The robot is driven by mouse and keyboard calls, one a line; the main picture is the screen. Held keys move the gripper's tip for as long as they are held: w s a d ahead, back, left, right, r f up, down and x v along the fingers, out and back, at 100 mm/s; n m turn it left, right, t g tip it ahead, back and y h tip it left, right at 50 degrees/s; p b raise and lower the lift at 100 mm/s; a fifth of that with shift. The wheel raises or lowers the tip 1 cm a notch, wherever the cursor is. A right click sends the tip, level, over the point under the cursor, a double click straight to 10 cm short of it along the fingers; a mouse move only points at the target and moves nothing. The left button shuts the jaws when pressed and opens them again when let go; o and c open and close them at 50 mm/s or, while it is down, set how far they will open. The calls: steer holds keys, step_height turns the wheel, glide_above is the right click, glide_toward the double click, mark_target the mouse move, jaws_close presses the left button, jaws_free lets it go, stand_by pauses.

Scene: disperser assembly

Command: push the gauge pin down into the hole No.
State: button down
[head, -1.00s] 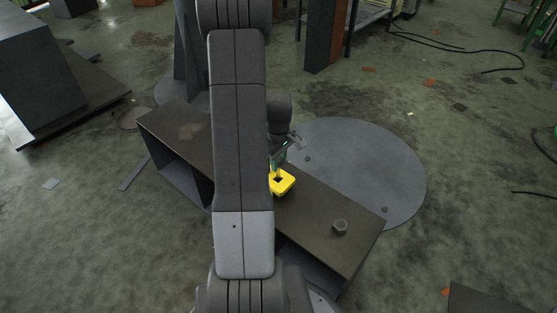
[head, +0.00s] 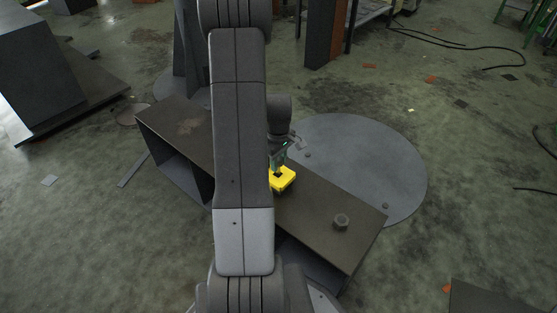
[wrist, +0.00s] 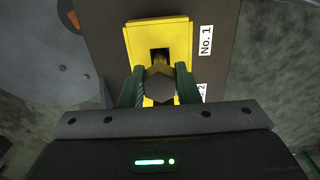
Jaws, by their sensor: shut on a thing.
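A yellow block (head: 284,179) stands on the dark bench top, seen from above in the wrist view (wrist: 176,32). A dark square opening (wrist: 160,53) shows in it. The labels "No. 1" (wrist: 206,40) and "No. 2" (wrist: 201,92) are beside it on the bench, the second partly hidden. My gripper (wrist: 157,76) has green fingers, which also show in the head view (head: 279,156). It is shut on a dark six-sided piece, seemingly the gauge pin (wrist: 159,87), over the lower part of the block. The pin's lower end is hidden, so its depth in a hole cannot be told.
The bench (head: 315,213) runs diagonally beneath my arm. A hex nut or bolt head (head: 341,221) sits on its right part. A round grey plate (head: 375,160) lies behind it. My arm hides the bench's middle.

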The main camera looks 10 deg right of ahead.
mark_target(279, 177)
steer(key=shift+f+b, duration=1.1)
steer(key=shift+f, duration=0.65)
steer(key=c, duration=1)
jaws_free()
steer(key=shift+r, duration=0.15)
step_height(279, 177, up, 14)
steer(key=p, duration=0.5)
steer(key=shift+f, duration=0.2)
steer(key=shift+f, duration=0.1)
step_height(279, 177, down, 14)
steer(key=b, duration=0.5)
steer(key=shift+r, duration=0.25)
steer(key=shift+r+p, duration=0.35)
steer(key=shift+r, duration=0.1)
